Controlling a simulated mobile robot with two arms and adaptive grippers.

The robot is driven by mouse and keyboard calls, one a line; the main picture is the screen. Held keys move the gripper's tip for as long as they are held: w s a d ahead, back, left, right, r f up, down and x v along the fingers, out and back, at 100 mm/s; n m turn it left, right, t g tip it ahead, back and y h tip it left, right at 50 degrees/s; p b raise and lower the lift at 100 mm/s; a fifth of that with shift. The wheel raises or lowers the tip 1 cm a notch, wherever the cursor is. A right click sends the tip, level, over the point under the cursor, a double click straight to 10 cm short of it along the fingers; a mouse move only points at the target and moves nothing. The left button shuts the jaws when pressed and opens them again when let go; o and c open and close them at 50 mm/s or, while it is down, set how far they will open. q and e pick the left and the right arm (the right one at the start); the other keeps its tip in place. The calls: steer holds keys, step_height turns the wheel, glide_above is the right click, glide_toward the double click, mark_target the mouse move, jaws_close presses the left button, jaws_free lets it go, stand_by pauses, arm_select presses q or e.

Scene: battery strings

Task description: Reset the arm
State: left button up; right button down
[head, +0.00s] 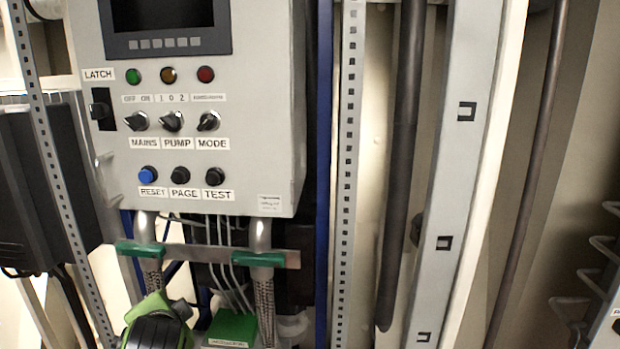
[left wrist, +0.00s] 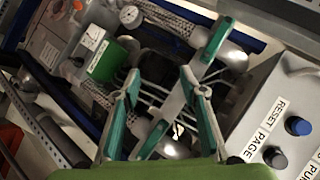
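My left gripper (left wrist: 160,84) shows in the left wrist view with its two green-padded fingers spread apart and nothing held between them. Behind the fingers are cables and a metal bracket with green clamps (left wrist: 218,40). In the head view, a green and black part of my left arm (head: 155,328) stands at the bottom left, below the control box (head: 250,120); its fingertips cannot be made out there. The blue RESET button (head: 148,174) is on the box's lower left, and also shows at the right of the wrist view (left wrist: 298,126). My right gripper is not in view.
Dark switch knobs (head: 171,121) and a LATCH lever (head: 101,109) stick out from the box front. A bracket (head: 205,256) with green clamps runs below it. A green block (head: 232,328) is lower down. Perforated rails (head: 349,170) and dark pipes (head: 397,200) stand at right.

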arm_select(q)
steer(key=s+d+f+n+g+h, duration=0.2)
steer(key=s+d+f+g+h, duration=0.1)
steer(key=s+f, duration=1.05)
steer(key=s+d+f+n+g+h, duration=0.1)
steer(key=s+d+f+n+g, duration=0.15)
steer(key=s+f, duration=0.5)
steer(key=s+d+f+n+g+h, duration=0.1)
steer(key=s+d+f+n+g, duration=0.3)
steer(key=s, duration=0.6)
step_height(320, 180, down, 34)
steer(key=s+a+r+m+t+b, duration=0.1)
steer(key=s+a+m+b, duration=0.15)
steer(key=b, duration=0.55)
steer(key=s+a+f+b, duration=0.1)
steer(key=s+f+b, duration=0.2)
steer(key=s+f, duration=0.5)
steer(key=s+a+f+g+b, duration=0.1)
steer(key=s+f+b, duration=0.2)
steer(key=s+f, duration=0.5)
step_height(320, 180, down, 8)
steer(key=shift+s+f, duration=0.1)
steer(key=shift+s, duration=0.2)
